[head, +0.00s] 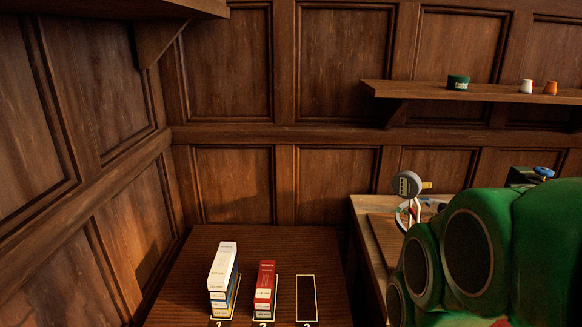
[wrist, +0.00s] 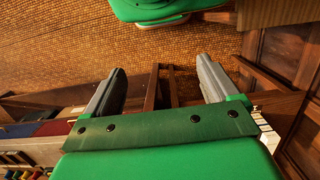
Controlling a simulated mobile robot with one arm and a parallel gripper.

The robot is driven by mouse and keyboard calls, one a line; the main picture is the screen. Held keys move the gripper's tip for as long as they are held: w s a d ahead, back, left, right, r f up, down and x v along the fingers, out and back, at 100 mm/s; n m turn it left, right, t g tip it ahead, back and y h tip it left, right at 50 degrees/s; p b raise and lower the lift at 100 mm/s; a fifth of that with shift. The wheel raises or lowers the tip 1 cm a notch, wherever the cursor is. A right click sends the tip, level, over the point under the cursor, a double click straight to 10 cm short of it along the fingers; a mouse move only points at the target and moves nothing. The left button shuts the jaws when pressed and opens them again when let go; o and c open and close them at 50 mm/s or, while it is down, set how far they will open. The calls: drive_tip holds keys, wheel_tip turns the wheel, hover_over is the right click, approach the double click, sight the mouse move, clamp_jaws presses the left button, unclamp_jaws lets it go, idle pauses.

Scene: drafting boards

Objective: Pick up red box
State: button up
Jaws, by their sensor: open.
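The red box (head: 266,280) is in the middle of the dark wooden table in the head view. It stands on the outlined slot marked 2, with pale label bands on its front; I cannot tell whether it is one box or a stack. My gripper (wrist: 161,72) shows in the wrist view with its two grey fingers wide apart and nothing between them. It is away from the red box. A small red patch (wrist: 52,128) shows at the left of the wrist view, but I cannot tell what it is.
A white stack (head: 222,275) stands on slot 1, left of the red box. The outlined slot 3 (head: 306,298) at right is empty. A second bench (head: 378,240) with a round-headed device (head: 407,184) stands farther right. A wall shelf (head: 480,92) holds small pots.

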drive_tip(key=w+d+f+m+t+h, duration=0.1)
drive_tip(key=w+f+m+t, duration=0.1)
drive_tip(key=w, duration=1.5)
drive_tip(key=n+t, duration=0.2)
drive_tip(key=t, duration=0.2)
hover_over(265, 280)
drive_tip(key=s, duration=0.2)
drive_tip(key=shift+y, duration=0.4)
drive_tip(key=f, duration=2)
drive_tip(key=shift+s+d, duration=0.2)
drive_tip(key=shift+d, duration=0.15)
drive_tip(key=shift+w+a+f, duration=0.2)
drive_tip(key=shift+a+f, duration=0.05)
drive_tip(key=shift+a, duration=0.05)
drive_tip(key=shift+x, duration=1.1)
drive_tip(key=shift+s+x, duration=0.1)
drive_tip(key=shift+x, duration=1.25)
drive_tip(key=shift+s+x, duration=0.15)
drive_tip(key=shift+x, duration=1.15)
drive_tip(key=shift+f, duration=0.1)
